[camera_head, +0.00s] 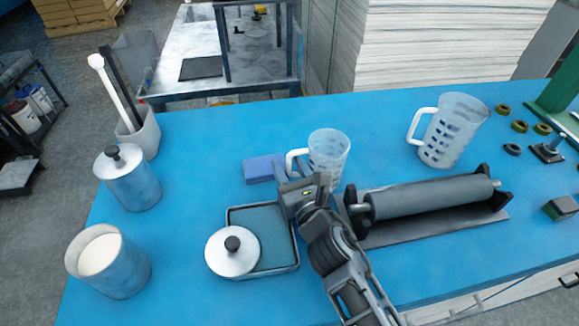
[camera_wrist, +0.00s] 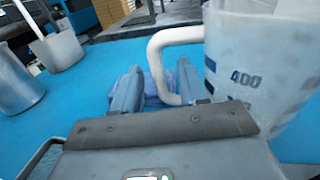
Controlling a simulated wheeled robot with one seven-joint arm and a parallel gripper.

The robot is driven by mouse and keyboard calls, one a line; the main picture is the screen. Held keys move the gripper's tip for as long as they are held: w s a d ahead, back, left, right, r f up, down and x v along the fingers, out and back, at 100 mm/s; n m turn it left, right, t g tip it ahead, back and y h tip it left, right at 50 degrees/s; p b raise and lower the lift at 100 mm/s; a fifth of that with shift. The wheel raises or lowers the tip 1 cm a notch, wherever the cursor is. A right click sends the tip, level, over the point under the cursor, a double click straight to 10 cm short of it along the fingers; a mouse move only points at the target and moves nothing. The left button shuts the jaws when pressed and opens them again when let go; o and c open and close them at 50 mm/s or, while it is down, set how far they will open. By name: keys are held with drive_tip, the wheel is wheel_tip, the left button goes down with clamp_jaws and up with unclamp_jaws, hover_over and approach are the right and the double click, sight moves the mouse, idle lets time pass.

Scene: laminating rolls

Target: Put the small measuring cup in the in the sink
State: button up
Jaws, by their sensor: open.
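The small measuring cup (camera_head: 330,152), clear with dark markings and a white handle, stands upright on the blue table in the head view. It fills the right side of the wrist view (camera_wrist: 258,72). My gripper (camera_head: 302,182) is at the cup's near left side. In the wrist view my gripper (camera_wrist: 158,88) is open, and the white handle comes down between its two fingers. I cannot tell whether a finger touches the handle. No basin that is plainly a sink shows; a shallow, dark-rimmed rectangular tray (camera_head: 275,268) lies in front of the cup.
A round metal lid (camera_head: 228,262) lies on the tray's left part. A blue block (camera_head: 262,168) is left of the cup. A larger measuring cup (camera_head: 452,130) and a roller on a stand (camera_head: 430,202) are at right. Metal canisters (camera_head: 128,180) stand at left.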

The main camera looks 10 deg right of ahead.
drive_tip(key=s, duration=0.3)
drive_tip(key=s+d, duration=0.1)
drive_tip(key=s, duration=0.3)
drive_tip(key=s+d, duration=0.1)
drive_tip(key=s, duration=0.2)
drive_tip(key=shift+s+r, duration=0.1)
drive_tip(key=shift+s, duration=0.15)
drive_tip(key=shift+s+d+r, duration=0.1)
drive_tip(key=shift+s, duration=0.55)
